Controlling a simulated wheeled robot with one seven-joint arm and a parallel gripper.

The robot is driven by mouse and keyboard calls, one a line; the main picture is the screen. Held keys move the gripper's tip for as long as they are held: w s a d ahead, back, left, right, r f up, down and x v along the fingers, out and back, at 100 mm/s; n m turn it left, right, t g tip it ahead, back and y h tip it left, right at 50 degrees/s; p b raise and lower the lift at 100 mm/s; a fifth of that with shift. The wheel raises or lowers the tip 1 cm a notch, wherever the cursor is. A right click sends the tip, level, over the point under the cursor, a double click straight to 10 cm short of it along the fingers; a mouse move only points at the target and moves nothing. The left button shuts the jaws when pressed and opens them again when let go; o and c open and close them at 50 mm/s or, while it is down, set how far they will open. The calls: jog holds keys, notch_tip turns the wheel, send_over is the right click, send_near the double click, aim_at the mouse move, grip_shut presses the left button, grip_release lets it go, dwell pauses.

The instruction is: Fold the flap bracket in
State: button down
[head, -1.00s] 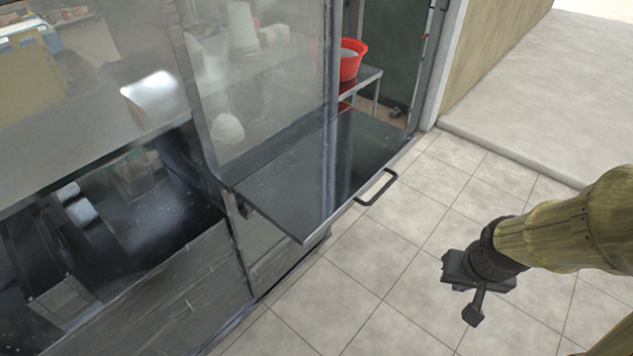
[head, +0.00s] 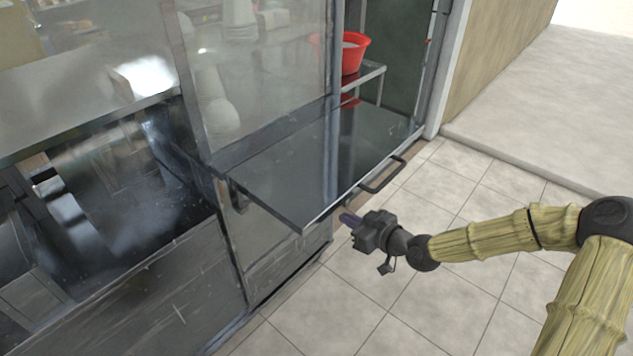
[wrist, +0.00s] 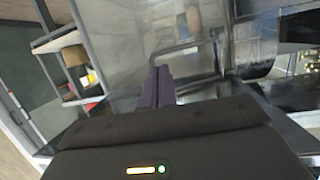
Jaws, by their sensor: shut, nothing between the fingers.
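The flap (head: 318,172) is a dark, glossy panel standing out level from the front of the glazed booth. A black bar handle (head: 383,176) sits on its outer edge. The bracket under the flap is not clearly visible; a small dark fitting (head: 238,197) shows at the flap's left inner corner. My gripper (head: 345,217) is shut and empty, just outside the flap's front edge and left of the handle. I cannot tell whether it touches the flap. In the wrist view the closed fingers (wrist: 156,86) point toward the booth.
A red tub (head: 353,54) stands on a metal shelf (head: 368,76) inside the booth behind the flap. Glass panels (head: 265,75) rise beside the flap. Tiled floor (head: 440,295) in front is clear.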

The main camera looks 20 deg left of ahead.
jog(key=w+r+t+y, duration=0.1)
jog(key=r, duration=0.1)
jog(key=w+r+t+y+b, duration=0.1)
jog(key=w+r, duration=0.1)
jog(key=shift+a+t, duration=0.15)
jog(key=shift+t, duration=0.25)
jog(key=shift+w+a+f, duration=0.1)
jog(key=x, duration=1.4)
jog(key=shift+r, duration=0.2)
